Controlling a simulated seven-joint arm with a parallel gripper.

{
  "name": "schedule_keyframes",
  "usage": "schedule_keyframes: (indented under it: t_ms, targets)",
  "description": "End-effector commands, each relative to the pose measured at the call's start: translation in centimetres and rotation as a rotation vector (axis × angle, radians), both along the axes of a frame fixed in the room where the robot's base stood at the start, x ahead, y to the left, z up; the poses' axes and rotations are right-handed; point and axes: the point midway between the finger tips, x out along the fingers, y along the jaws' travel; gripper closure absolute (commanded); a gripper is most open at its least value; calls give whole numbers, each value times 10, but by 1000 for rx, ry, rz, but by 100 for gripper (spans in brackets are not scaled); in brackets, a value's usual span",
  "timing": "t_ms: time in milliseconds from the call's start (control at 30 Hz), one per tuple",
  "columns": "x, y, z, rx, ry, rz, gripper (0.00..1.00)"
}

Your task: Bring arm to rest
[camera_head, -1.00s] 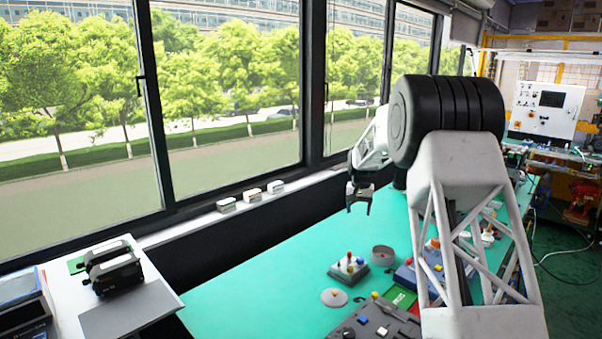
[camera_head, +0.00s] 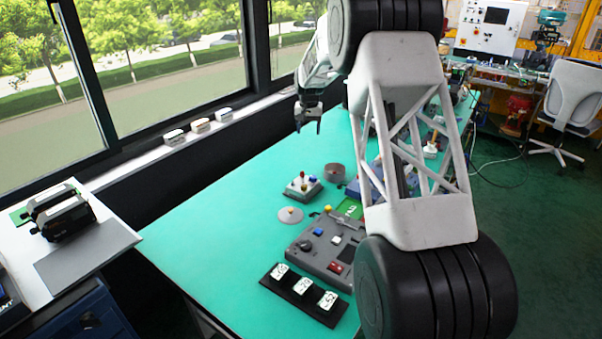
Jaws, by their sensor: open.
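My gripper (camera_head: 308,117) hangs at the end of my arm, near the window side of the green table, with its fingers pointing down. The fingers are apart and nothing is between them. It is above the table's far left edge, clear of the objects on it. My arm's large links stand in front of the right part of the table and hide some of the items there.
The green table (camera_head: 215,235) holds a grey control box (camera_head: 318,255), a small button box (camera_head: 303,187), a round disc (camera_head: 290,215), a grey cylinder (camera_head: 335,172) and a black strip with white blocks (camera_head: 303,294). The table's left part is bare. A chair (camera_head: 572,100) stands right.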

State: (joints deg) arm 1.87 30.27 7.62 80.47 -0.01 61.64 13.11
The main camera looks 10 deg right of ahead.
Motion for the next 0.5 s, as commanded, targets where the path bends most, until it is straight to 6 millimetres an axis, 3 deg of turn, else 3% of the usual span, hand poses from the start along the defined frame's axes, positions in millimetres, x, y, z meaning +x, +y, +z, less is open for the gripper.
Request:
schedule_keyframes:
  t_ms: [500]
  targets:
    - [-3,0,4,-1,-2,1,36]
